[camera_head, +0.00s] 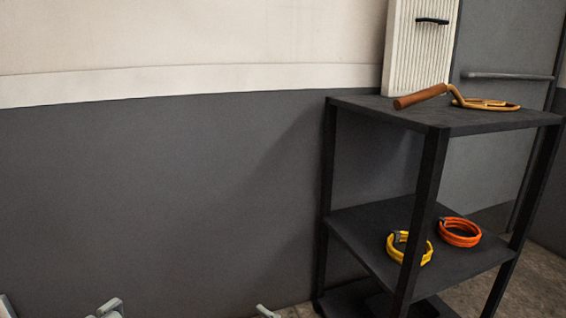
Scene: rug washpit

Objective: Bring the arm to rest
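Pale grey parts of my own arm or gripper (108,309) just show at the bottom left edge, with another small grey tip (266,311) to their right. Most of them is cut off by the frame, so I cannot tell which finger is which or whether they hold anything. No gripper on the right side shows. Nothing visible touches these parts.
A dark shelf rack (350,238) stands at the right. A brown-handled brass tool (422,96) lies on its top. A yellow coil (424,257) and an orange coil (459,240) lie on the middle shelf. A white ribbed panel (418,60) stands behind. A grey wall (160,200) fills the left.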

